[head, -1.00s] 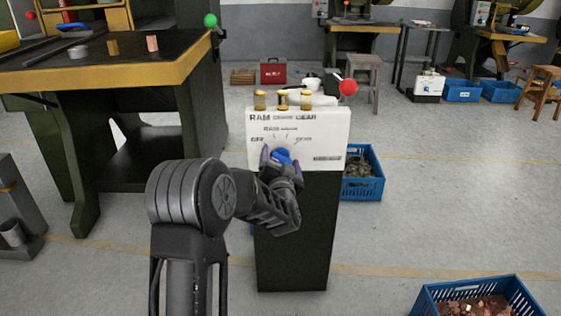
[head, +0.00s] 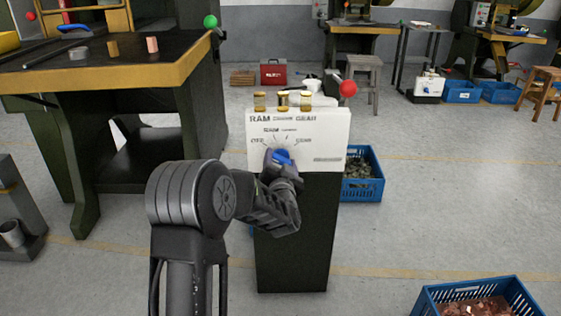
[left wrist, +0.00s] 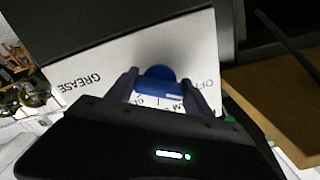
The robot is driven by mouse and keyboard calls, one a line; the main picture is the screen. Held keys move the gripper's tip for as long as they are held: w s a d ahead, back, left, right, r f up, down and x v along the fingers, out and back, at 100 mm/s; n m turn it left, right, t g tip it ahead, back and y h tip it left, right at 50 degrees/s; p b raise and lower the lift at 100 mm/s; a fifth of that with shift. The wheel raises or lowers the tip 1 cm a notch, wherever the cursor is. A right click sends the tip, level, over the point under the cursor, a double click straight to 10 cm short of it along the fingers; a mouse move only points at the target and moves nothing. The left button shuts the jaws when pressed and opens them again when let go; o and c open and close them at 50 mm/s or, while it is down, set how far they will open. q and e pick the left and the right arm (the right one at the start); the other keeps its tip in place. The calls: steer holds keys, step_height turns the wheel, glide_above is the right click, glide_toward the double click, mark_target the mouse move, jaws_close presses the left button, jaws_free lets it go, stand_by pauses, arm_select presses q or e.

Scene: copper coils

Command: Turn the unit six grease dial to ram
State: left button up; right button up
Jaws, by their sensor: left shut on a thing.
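The blue grease dial (head: 283,157) is on the white front panel (head: 329,140) of a dark pedestal, below the small printed setting labels. My left gripper (head: 281,158) is shut on the dial, from in front and below. In the left wrist view the blue dial (left wrist: 160,83) sits between the two fingers (left wrist: 161,90), with a pale mark near its lower right edge. OFF and GREASE lettering shows on the panel there, part of the labels hidden by the gripper. I cannot tell for sure which setting the dial points at. My right gripper is not in view.
Several brass-coloured fittings (head: 283,99) stand on the panel's top. A red ball-topped lever (head: 348,88) is behind. A blue crate (head: 377,190) stands right of the pedestal, another (head: 428,300) lies at the front right. A workbench (head: 110,85) stands left.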

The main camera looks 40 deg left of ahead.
arm_select(q)
steer(key=shift+r+m+p, duration=0.15)
steer(key=shift+m+p, duration=0.95)
steer(key=shift+m, duration=0.1)
steer(key=m+p, duration=0.2)
steer(key=m, duration=0.1)
steer(key=shift+m+p, duration=0.9)
steer(key=shift+m, duration=0.4)
steer(key=o, duration=1.4)
steer(key=shift+c, duration=0.2)
